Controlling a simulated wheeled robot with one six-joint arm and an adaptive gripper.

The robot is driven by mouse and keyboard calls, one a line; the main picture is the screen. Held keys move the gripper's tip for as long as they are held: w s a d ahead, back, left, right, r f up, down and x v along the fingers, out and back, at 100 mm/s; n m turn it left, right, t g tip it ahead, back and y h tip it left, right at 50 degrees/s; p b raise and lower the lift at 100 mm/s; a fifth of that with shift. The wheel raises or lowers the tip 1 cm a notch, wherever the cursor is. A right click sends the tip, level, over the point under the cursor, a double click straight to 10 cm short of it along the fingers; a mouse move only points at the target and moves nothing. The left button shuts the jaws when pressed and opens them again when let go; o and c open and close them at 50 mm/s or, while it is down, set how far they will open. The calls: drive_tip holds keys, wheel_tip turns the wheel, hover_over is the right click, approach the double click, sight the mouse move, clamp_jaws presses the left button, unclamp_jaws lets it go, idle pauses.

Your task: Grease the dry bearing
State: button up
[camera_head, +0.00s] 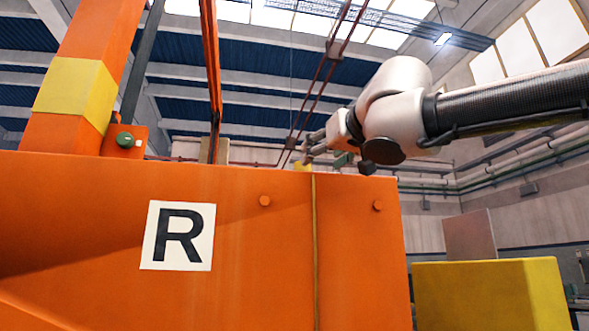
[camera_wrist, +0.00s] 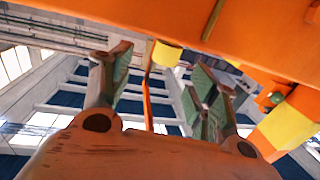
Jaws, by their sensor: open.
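My gripper (camera_head: 318,148) is at the upper right of the head view, just above the top edge of a large orange beam, pointing left. In the wrist view my gripper (camera_wrist: 160,66) is open, its two green-padded fingers wide apart. A small yellow cylinder (camera_wrist: 166,54) shows between and beyond the fingertips, against the orange beam's edge; no finger visibly touches it. In the head view a bit of this yellow piece (camera_head: 303,166) shows at the beam's top edge beside the fingertips. I cannot tell which part is the dry bearing.
The orange beam (camera_head: 110,215) carries a white R plate (camera_head: 178,236) and bolt heads. An orange column (camera_head: 88,75) with a yellow band rises at left, beside a green round fitting (camera_head: 124,139). A yellow block (camera_head: 490,295) stands at lower right. Thin red rods rise behind the beam.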

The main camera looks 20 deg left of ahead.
sight(303, 169)
drive_tip(key=shift+a, duration=0.65)
drive_tip(key=shift+w+a, duration=0.2)
drive_tip(key=x, duration=0.7)
drive_tip(key=shift+w+a+r, duration=0.1)
drive_tip(key=shift+a, duration=0.05)
drive_tip(key=shift+c, duration=0.2)
drive_tip(key=c, duration=1)
